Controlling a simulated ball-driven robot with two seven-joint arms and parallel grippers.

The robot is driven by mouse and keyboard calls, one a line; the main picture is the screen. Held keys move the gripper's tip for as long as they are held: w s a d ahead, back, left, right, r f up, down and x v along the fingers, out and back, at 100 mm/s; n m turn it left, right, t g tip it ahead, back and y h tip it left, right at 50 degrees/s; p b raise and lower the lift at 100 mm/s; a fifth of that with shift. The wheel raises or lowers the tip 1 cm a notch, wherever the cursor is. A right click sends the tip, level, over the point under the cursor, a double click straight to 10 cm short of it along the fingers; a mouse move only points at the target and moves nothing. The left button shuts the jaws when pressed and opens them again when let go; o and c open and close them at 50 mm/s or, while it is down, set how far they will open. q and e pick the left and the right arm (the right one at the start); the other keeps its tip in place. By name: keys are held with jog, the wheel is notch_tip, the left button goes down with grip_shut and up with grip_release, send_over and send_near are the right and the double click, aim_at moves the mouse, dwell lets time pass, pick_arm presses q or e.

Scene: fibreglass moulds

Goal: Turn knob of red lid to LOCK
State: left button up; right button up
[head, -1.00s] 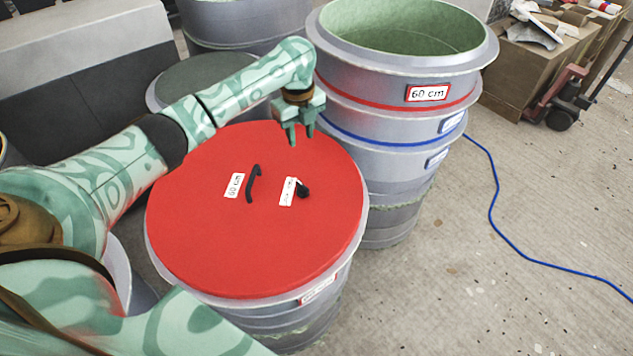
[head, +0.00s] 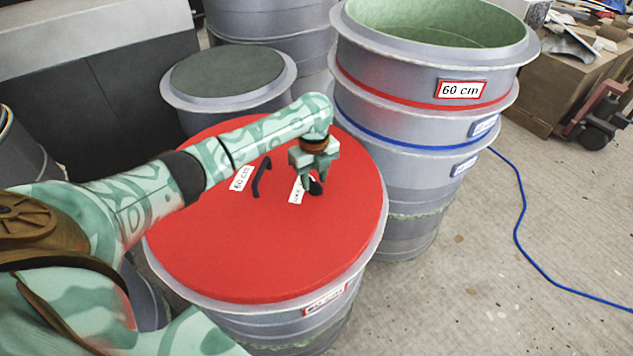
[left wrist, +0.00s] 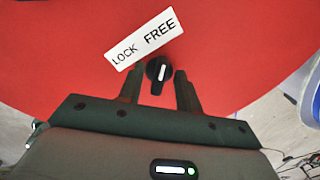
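The red lid (head: 220,240) lies on a grey round mould. Its black knob (head: 316,187) sits right of the lid's middle, beside a white label (head: 296,190). In the left wrist view the label (left wrist: 145,40) reads LOCK and FREE, and the white mark on the knob (left wrist: 157,78) points up and slightly right, towards FREE. My left gripper (head: 311,184) is over the knob, pointing down. In the left wrist view its open fingers (left wrist: 159,72) stand on either side of the knob, with gaps visible. I cannot tell how high the fingertips are. My right gripper is out of view.
A black bar handle (head: 262,177) and a 60 cm label (head: 240,178) are on the lid, left of the knob. A taller mould stack (head: 400,130) stands close behind to the right. A blue hose (head: 522,215) lies on the open floor.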

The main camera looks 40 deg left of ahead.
pick_arm(q)
jog(key=shift+f, duration=0.1)
grip_shut()
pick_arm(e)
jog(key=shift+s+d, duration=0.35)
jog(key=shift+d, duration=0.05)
